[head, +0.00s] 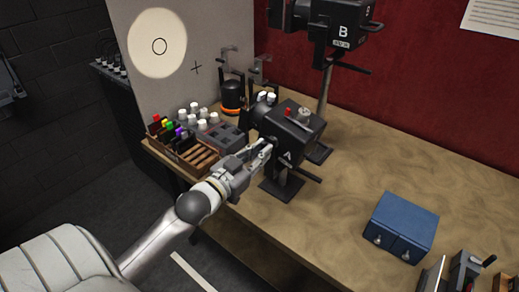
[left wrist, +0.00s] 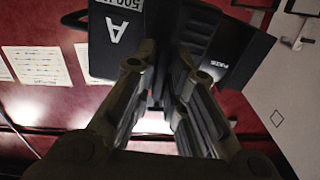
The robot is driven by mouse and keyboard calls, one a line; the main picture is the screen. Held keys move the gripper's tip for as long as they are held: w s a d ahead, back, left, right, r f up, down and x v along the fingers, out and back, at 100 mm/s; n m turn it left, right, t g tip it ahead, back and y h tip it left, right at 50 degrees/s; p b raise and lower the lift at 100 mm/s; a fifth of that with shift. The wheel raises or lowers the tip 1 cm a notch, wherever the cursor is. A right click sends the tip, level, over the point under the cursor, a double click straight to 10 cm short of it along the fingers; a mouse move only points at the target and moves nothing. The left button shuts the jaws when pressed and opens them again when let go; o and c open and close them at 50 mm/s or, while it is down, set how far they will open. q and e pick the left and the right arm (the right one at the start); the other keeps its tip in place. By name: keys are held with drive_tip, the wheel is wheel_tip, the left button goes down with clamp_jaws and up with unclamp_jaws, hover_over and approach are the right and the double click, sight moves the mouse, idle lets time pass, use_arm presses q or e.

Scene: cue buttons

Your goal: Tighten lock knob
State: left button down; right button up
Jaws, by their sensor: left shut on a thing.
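The black device marked A (head: 298,135) stands on a dark foot on the wooden table. It has a red button (head: 288,111) and a grey dial (head: 305,115) on top. My left gripper (head: 266,148) reaches in from the left and touches the device's left side, low down. In the left wrist view the device (left wrist: 115,40) fills the top, with the left gripper's fingers (left wrist: 170,75) in front. The left gripper is shut on a small part there, apparently the lock knob, which the fingers hide. My right gripper is not in view.
Device B (head: 330,20) stands on a tall post behind. A wooden rack (head: 185,150) with coloured-topped pieces and a grey holder (head: 222,137) stand left of device A. A blue box (head: 401,226) is at the right. The table between is clear.

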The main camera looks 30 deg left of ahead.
use_arm(q)
drive_tip(key=shift+m+p, duration=1.6)
drive_tip(key=shift+m, duration=6.6)
drive_tip(key=shift+d, duration=0.1)
drive_tip(key=c, duration=1.5)
unclamp_jaws()
